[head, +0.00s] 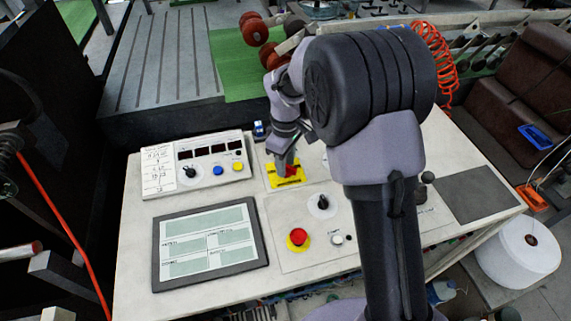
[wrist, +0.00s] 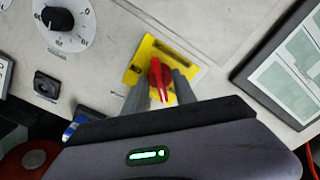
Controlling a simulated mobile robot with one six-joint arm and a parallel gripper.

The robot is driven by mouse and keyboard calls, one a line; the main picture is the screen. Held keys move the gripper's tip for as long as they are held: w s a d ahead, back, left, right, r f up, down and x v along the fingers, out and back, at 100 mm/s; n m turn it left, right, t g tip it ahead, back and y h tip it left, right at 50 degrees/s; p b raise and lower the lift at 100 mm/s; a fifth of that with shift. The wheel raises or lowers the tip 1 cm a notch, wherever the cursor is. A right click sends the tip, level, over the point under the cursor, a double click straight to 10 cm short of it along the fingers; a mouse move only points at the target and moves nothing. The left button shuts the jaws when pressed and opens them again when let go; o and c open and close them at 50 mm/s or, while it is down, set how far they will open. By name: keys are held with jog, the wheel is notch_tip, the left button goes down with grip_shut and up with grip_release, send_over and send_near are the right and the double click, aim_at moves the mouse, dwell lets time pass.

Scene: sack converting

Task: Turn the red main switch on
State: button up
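The red main switch (wrist: 160,76) is a red rotary knob on a yellow plate (wrist: 147,55), set in the pale console top. In the wrist view its white mark points toward my gripper. My gripper (wrist: 161,84) is at the switch with one grey finger on each side of the knob. The fingers look spread, and I cannot tell whether either touches it. In the head view my gripper (head: 285,166) is over the yellow plate (head: 281,182), and only part of the red knob (head: 292,171) shows beside the fingers.
A black selector dial (head: 322,203) and a red emergency button on yellow (head: 298,238) lie nearer on the console. A meter box (head: 205,178) with a blue button stands left of the switch, above a flat screen (head: 210,275). A small blue object (head: 259,130) lies behind.

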grip_shut()
jog(key=shift+r+m, duration=0.1)
jog(key=shift+m, duration=0.2)
jog(key=m+p, duration=0.1)
jog(key=m, duration=0.7)
jog(key=shift+m, duration=0.3)
jog(key=m, duration=0.4)
jog(key=shift+b, duration=0.3)
jog(key=shift+m+b, duration=0.3)
jog(key=shift+m, duration=2.2)
